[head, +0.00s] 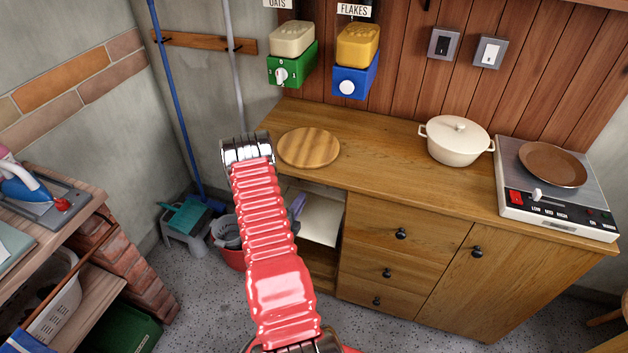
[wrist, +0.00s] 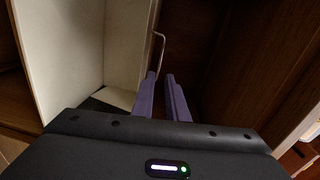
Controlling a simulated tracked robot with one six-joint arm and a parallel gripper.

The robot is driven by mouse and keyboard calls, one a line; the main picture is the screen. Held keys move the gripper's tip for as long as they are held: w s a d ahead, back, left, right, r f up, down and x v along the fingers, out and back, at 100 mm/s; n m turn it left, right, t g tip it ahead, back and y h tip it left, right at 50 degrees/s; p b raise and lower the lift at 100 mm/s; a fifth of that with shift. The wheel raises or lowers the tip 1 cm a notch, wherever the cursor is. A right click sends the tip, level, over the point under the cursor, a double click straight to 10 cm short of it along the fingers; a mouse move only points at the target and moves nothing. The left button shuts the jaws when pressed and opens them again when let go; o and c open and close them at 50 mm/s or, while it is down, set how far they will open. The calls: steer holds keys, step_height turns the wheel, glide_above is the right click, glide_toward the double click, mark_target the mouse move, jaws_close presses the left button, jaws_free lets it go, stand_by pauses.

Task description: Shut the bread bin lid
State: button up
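A cream box (head: 322,222), which looks like the bread bin, sits in the open compartment at the left end of the wooden counter. Its cream panels (wrist: 75,45) fill the left of the wrist view; I cannot tell which one is the lid. A thin bent metal handle (wrist: 158,48) stands out just beyond my fingertips. My gripper (wrist: 161,76) has two purple fingers with a narrow gap between them, and nothing shows in the gap. The handle's lower end is hidden by the left finger, so contact is unclear. In the head view, my gripper (head: 298,205) is partly hidden behind my arm.
Dark wooden compartment walls (wrist: 245,60) stand close on the right. A round board (head: 309,148), a cream pot (head: 457,140) and a hob (head: 550,205) are on the counter above. A red bucket (head: 232,256) stands on the floor left of the compartment.

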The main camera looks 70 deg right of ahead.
steer(key=shift+m, duration=0.3)
steer(key=shift+d, duration=0.1)
steer(key=d, duration=0.4)
steer(key=d+f, duration=0.1)
steer(key=d, duration=0.8)
steer(key=shift+d+f, duration=0.15)
steer(key=shift+d, duration=0.1)
steer(key=shift+c, duration=0.5)
jaws_close()
steer(key=shift+a+f, duration=0.1)
steer(key=shift+f, duration=0.05)
stand_by(0.6)
